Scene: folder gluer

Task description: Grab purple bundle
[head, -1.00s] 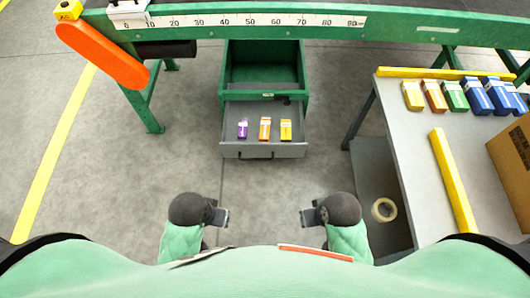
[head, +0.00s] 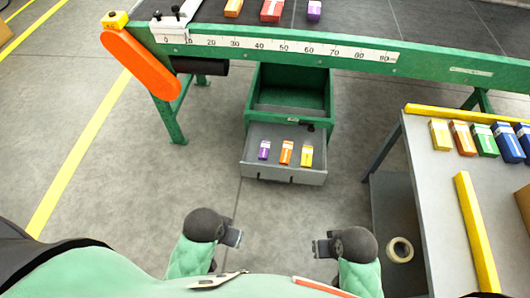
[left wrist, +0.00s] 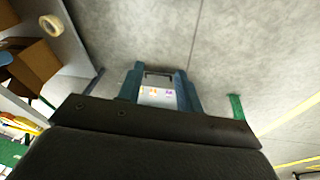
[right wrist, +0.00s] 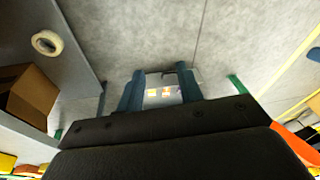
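A small purple bundle (head: 264,150) with a white band lies at the left in the open grey drawer (head: 255,171), beside an orange bundle (head: 287,153) and a yellow bundle (head: 306,156). It also shows small in the left wrist view (left wrist: 169,93). Another purple bundle (head: 314,10) lies on the dark belt at the top edge of the head view. My left gripper (head: 235,238) and right gripper (head: 321,247) hang apart in front of the drawer, nearer to me. Both look open and empty, with a gap between the fingers in the wrist views.
A green machine frame with a ruler (head: 290,46) crosses above the drawer. An orange guard (head: 140,64) is at left. A grey table (head: 425,190) at right bears several colored bundles and yellow bars. A tape roll (head: 399,249) lies on its lower shelf. The floor before the drawer is clear.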

